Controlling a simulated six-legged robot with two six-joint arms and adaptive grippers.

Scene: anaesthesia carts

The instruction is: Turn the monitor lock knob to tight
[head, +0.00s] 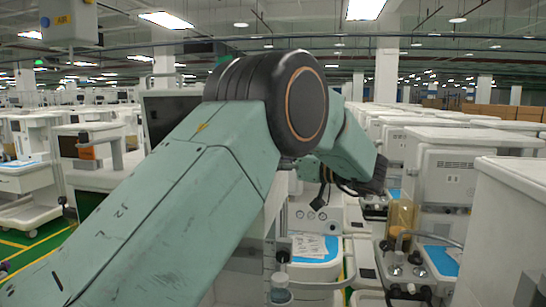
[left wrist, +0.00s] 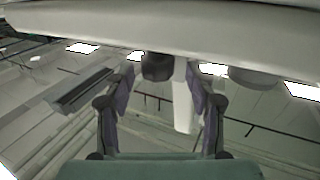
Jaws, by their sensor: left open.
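In the left wrist view, a dark faceted knob (left wrist: 157,66) sits under the edge of a pale panel (left wrist: 150,30), beside a white post (left wrist: 182,100). My left gripper (left wrist: 163,82) is open, with its two purple-padded fingers spread on either side of the knob and post. I cannot tell whether either finger touches the knob. In the head view my left arm crosses the middle and hides much of the cart behind it; the knob cannot be made out there. A dark screen (head: 160,115) shows partly behind the arm. My right gripper is in neither view.
A rounded grey piece (left wrist: 255,78) hangs under the panel to the right of the post. In the head view, a cart with a blue-edged worktop (head: 315,247) stands beyond my arm, and white carts (head: 505,205) crowd the right. Green floor with yellow lines (head: 30,240) shows at left.

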